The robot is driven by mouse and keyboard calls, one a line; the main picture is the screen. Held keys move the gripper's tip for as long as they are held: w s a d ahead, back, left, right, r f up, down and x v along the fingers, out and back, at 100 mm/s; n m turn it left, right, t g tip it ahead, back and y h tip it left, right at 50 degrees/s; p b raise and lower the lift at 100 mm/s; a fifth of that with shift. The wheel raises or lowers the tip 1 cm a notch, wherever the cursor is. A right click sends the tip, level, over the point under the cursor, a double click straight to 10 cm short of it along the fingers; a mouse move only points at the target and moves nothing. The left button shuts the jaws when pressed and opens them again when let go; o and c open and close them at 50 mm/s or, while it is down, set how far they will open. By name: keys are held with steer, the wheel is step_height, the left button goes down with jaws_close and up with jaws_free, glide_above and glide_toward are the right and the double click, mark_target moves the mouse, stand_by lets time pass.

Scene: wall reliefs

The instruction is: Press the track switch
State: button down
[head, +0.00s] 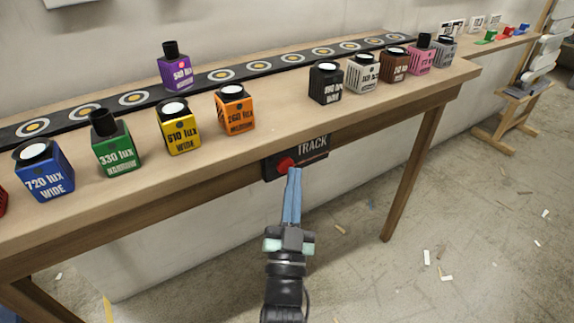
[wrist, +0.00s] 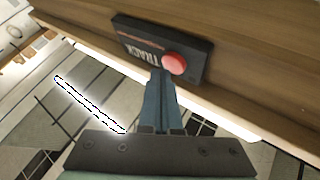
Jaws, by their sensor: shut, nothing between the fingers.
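The track switch (head: 316,147) is a dark box lettered TRACK on the table's front edge, with a round red button (head: 286,164) at its left end. In the wrist view the switch box (wrist: 140,45) is at the top and its red button (wrist: 174,64) faces my fingertips. My gripper (head: 294,171) has its long blue fingers shut together and empty. In the head view the tips are just below and right of the button. In the wrist view the tips (wrist: 161,72) overlap the button's left side. I cannot tell whether they touch it.
The wooden table (head: 240,160) carries several coloured lamp blocks, such as an orange one (head: 235,110) and a black one (head: 325,83). A dark strip with ring targets (head: 223,76) runs along the back. A table leg (head: 413,175) stands to the right.

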steer(key=s+d, duration=0.1)
steer(key=s, duration=0.1)
steer(key=s+d, duration=0.2)
steer(key=shift+s+d+p, duration=0.3)
steer(key=shift+s, duration=0.1)
stand_by(0.5)
step_height(320, 180, up, 21)
steer(key=w+n+t, duration=0.1)
steer(key=w+t, duration=0.1)
steer(key=s+a+r+n+t, duration=0.1)
steer(key=s+r, duration=0.6)
steer(key=r, duration=0.4)
steer(key=s+r+n+t, duration=0.1)
steer(key=s+r, duration=0.6)
steer(key=r, duration=0.4)
step_height(320, 180, up, 32)
steer(key=p, duration=3.2)
steer(key=shift+a+r+y+p, duration=0.15)
steer(key=shift+a+y+p, duration=0.05)
steer(key=shift+y+p, duration=0.2)
